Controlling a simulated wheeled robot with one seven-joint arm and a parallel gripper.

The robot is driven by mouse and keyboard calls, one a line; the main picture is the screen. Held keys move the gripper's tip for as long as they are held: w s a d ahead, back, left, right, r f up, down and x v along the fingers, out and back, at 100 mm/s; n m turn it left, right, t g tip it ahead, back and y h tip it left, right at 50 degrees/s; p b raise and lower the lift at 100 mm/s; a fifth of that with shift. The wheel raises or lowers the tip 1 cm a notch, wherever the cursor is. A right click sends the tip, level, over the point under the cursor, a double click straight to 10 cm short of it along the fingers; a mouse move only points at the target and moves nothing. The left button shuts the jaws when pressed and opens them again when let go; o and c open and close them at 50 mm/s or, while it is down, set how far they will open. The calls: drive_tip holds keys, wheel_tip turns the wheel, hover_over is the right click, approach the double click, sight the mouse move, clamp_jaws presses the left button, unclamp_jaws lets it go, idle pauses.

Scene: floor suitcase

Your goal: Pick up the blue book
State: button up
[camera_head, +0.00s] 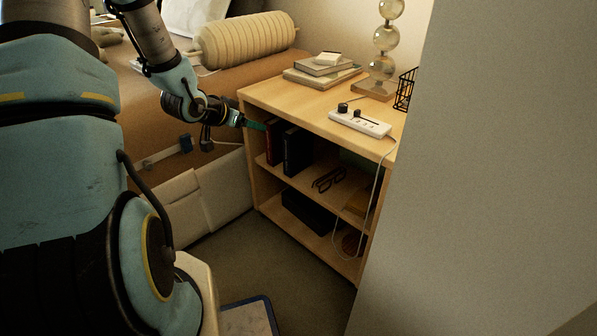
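A dark blue book (297,151) stands upright on the upper shelf of the wooden bookcase (253,168). It is to the right of a dark red book (273,142), which also stands upright. My gripper (254,125) is at the left front of that shelf opening, just below the top board. Its green tips are close to the top of the red book and left of the blue book. The tips are small and dark here, so I cannot tell whether they are open, shut or touching a book.
Black glasses (328,180) lie on the same shelf, right of the books. A white power strip (360,123), stacked books (320,68) and a glass-ball lamp (383,60) are on top. A bed (140,95) stands left; a plain wall (480,180) closes the right.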

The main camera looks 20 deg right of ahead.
sight(286, 145)
drive_tip(key=d+f+h+b, duration=0.1)
drive_tip(key=d+f+b, duration=0.1)
drive_tip(key=f, duration=0.1)
drive_tip(key=d+f+m+h+b, duration=0.1)
drive_tip(key=d+f+b, duration=0.1)
drive_tip(key=d+f+h+b, duration=0.1)
drive_tip(key=d+f+b, duration=0.1)
drive_tip(key=f, duration=0.1)
drive_tip(key=shift+s+f+m+g+h, duration=0.3)
drive_tip(key=shift+s+f+m+h, duration=0.05)
drive_tip(key=shift+m+h, duration=0.05)
drive_tip(key=shift+d+f+b, duration=0.1)
drive_tip(key=shift+d+b, duration=0.05)
drive_tip(key=shift+b, duration=0.2)
drive_tip(key=shift+d+f+h, duration=0.1)
drive_tip(key=shift+d+h, duration=0.2)
drive_tip(key=shift+d, duration=0.05)
drive_tip(key=b+x, duration=0.1)
drive_tip(key=x, duration=0.4)
drive_tip(key=shift+b, duration=0.4)
drive_tip(key=b+x, duration=0.2)
drive_tip(key=x, duration=0.2)
drive_tip(key=shift+s+d+f+b, duration=0.1)
drive_tip(key=shift+f+b, duration=0.2)
drive_tip(key=shift+w+d, duration=0.25)
drive_tip(key=shift+d, duration=0.15)
clamp_jaws()
